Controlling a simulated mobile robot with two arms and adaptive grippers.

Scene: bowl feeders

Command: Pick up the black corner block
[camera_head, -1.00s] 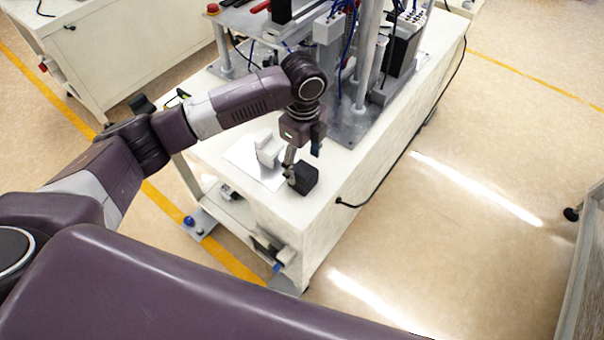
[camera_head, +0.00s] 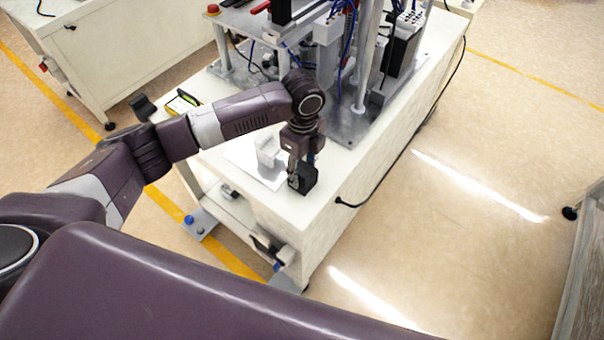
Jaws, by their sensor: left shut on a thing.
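The black corner block (camera_head: 307,178) is a small dark piece near the front corner of the white bench top. My left gripper (camera_head: 297,178) comes down over it from above and is shut on it. One finger shows along the block's left side; the rest of the grip is small and partly hidden. I cannot tell whether the block is touching the bench or just above it. My right gripper is not in view.
A white block (camera_head: 268,151) stands on a pale sheet just left of the gripper. A metal machine frame (camera_head: 348,125) with posts and blue hoses rises behind. The white bench (camera_head: 335,205) has free room at its front right. A black cable (camera_head: 372,195) runs down its side.

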